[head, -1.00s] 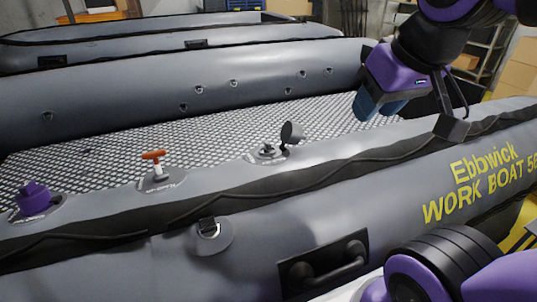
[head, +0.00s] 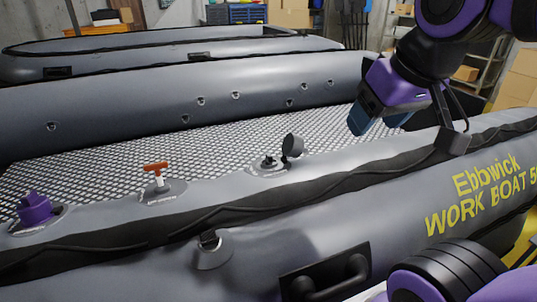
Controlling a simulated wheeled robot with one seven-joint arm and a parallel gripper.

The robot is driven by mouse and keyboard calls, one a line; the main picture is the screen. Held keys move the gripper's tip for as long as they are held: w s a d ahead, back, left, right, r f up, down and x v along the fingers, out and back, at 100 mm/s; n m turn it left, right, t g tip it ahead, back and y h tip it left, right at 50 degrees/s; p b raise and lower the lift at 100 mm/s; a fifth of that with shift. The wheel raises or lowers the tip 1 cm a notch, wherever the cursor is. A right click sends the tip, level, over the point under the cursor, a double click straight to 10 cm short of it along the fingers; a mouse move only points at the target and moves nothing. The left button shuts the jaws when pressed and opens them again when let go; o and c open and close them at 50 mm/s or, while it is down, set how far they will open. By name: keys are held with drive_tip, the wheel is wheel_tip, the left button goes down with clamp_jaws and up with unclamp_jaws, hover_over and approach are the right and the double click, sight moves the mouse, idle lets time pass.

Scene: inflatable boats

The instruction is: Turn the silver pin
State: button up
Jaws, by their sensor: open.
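An open valve (head: 268,165) sits on top of the near grey boat tube, with its round black cap (head: 292,146) flipped up on the right side. A small pin stands in the middle of the valve, too small here to tell its colour or which way it is turned. My gripper (head: 361,120) hangs to the upper right of the valve, dark blue fingers pointing down and left. It is open and empty, apart from the valve and cap. The gap between its fingers is hard to see from this side.
On the same tube, to the left, stand a valve with an orange T-handle (head: 156,172) and one with a purple cap (head: 35,208). A black carry handle (head: 325,277) and a grey fitting (head: 210,250) are on the tube's side. Another boat (head: 150,62) lies behind.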

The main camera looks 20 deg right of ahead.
drive_tip(key=w+a+n+g, duration=0.15)
drive_tip(key=w+n, duration=0.35)
drive_tip(key=w, duration=0.5)
drive_tip(key=n+g, duration=0.6)
drive_tip(key=n, duration=0.7)
hover_over(268, 155)
drive_tip(key=w, duration=0.2)
drive_tip(key=w+f+x, duration=0.1)
drive_tip(key=w+x, duration=0.2)
drive_tip(key=x, duration=1.9)
drive_tip(key=shift+s+f, duration=0.2)
drive_tip(key=shift+f, duration=0.1)
drive_tip(key=shift+c, duration=0.4)
drive_tip(key=c, duration=0.9)
drive_tip(key=shift+o, duration=0.2)
